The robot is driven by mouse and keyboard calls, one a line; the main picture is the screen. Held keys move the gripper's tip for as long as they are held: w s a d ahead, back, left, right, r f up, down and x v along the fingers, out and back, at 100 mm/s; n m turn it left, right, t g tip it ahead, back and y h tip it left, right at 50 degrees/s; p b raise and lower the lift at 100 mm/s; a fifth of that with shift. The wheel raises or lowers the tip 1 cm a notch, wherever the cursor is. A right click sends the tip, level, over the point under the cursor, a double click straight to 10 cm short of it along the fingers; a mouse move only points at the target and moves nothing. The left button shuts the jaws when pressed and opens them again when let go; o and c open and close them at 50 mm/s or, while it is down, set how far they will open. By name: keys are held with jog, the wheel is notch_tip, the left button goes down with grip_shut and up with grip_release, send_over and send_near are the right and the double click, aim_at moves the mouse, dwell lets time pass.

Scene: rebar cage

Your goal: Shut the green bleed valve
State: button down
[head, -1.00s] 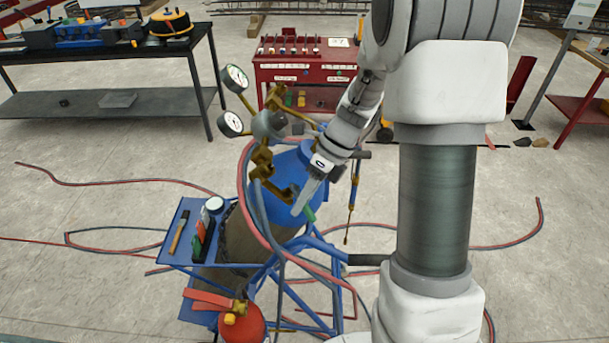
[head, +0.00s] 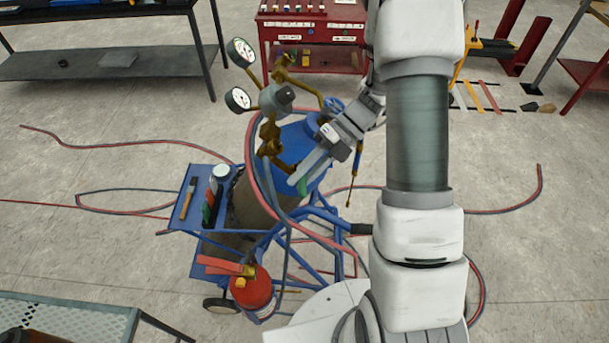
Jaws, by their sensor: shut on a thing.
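The green bleed valve (head: 302,188) shows as a small green lever low on the brass fittings, in front of the blue-topped gas cylinder (head: 298,142). My gripper (head: 296,180) comes down from the upper right. Its long grey fingers are closed at the green lever and cover part of it. The valve's body and the exact angle of the lever are hidden by the fingers. The brass regulator (head: 268,137) with two round gauges (head: 239,98) stands just left of my gripper.
Red and blue hoses (head: 248,150) loop around the cylinder and over the floor. The blue cart (head: 185,235) carries a hammer and small items; a red extinguisher (head: 254,292) is at its front. A red tool cabinet (head: 312,45) stands behind. A mesh table (head: 70,318) is at lower left.

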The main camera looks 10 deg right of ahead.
jog(key=shift+w+r+m, duration=0.1)
jog(key=shift+r+m, duration=0.05)
jog(key=shift+m, duration=0.35)
jog(key=shift+a+y, duration=0.1)
jog(key=shift+y, duration=0.2)
jog(key=c, duration=0.8)
grip_release()
jog(key=shift+o, duration=0.2)
jog(key=b+v, duration=0.2)
jog(key=v, duration=1.5)
jog(key=shift+r, duration=0.2)
